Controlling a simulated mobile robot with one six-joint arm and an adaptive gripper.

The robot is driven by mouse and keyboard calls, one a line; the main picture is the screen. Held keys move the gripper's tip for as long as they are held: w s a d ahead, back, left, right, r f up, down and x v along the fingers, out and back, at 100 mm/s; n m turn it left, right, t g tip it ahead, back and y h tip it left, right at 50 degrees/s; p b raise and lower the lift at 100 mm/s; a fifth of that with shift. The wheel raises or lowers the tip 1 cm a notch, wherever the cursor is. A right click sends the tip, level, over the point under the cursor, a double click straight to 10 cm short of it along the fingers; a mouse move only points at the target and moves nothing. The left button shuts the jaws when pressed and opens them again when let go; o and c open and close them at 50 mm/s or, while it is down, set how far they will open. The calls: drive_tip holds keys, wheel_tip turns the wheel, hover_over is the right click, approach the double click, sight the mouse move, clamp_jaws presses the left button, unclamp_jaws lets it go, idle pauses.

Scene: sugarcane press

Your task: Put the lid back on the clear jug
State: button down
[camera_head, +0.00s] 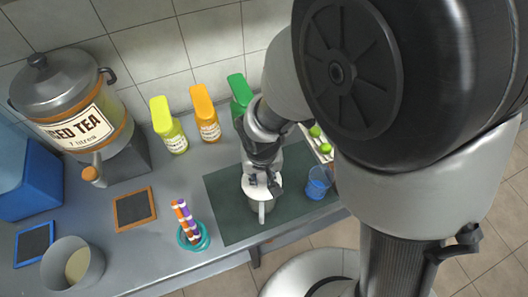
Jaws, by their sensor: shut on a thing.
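My gripper (264,176) points down over the dark green mat (231,222) in the middle of the view. It is shut on a pale lid (253,191), partly hidden by the fingers. A greyish see-through jug (264,208) stands on the mat right below, with its handle toward the counter's front edge. The lid overlaps the jug's top in this view. I cannot tell whether it touches the rim or is held just above it.
A blue cup (319,183) stands right of the jug. A cup of striped sticks (192,236) stands to the left. Yellow (169,126), orange (205,113) and green (241,96) bottles line the wall. An iced tea dispenser (75,105) stands back left.

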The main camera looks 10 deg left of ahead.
drive_tip(key=c, duration=1.3)
unclamp_jaws()
drive_tip(key=shift+o, duration=0.3)
drive_tip(key=o, duration=0.4)
drive_tip(key=shift+r, duration=0.15)
drive_tip(key=shift+r+p, duration=2.75)
drive_tip(key=shift+r, duration=0.65)
drive_tip(key=shift+c, duration=0.6)
